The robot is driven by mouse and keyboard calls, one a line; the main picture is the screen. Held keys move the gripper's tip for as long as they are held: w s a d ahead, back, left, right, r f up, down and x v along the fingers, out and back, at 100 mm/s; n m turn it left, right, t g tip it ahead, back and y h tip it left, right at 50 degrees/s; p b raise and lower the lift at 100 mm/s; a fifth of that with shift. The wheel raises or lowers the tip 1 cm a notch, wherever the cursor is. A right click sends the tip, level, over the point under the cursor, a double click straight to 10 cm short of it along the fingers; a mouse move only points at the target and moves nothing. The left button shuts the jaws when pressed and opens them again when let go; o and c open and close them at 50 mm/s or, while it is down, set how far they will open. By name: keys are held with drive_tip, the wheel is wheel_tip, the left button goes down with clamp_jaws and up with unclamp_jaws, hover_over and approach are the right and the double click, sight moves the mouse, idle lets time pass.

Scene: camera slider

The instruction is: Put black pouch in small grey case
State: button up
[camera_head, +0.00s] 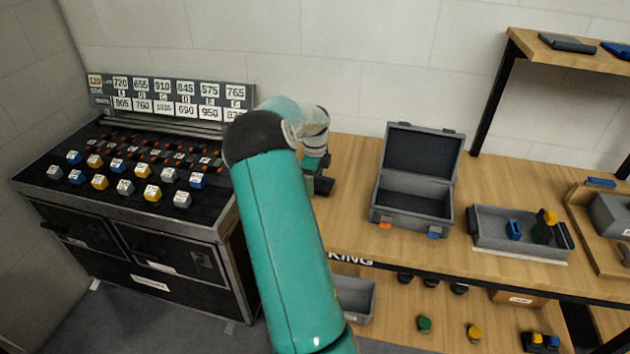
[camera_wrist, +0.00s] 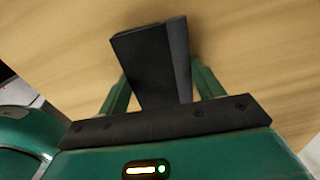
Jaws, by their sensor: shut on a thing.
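The small grey case (camera_head: 417,216) stands open on the wooden table, right of the middle in the head view. Its lid (camera_head: 423,150) is raised at the back and its inside looks empty. My gripper (camera_head: 318,186) is to the left of the case, partly hidden by my arm. In the wrist view my gripper (camera_wrist: 160,92) is shut on the black pouch (camera_wrist: 150,65), a dark flat block between the two green fingers. Wooden surface lies behind it; its exact height above the table cannot be told. The pouch is hard to make out in the head view.
A grey tray (camera_head: 485,240) with blue, yellow and dark items sits right of the case. A dark console (camera_head: 120,195) with several coloured knobs stands at left. A shelf (camera_head: 590,62) overhangs at upper right. Table between my gripper and the case is clear.

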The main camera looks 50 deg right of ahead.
drive_tip(key=shift+r, duration=3.7)
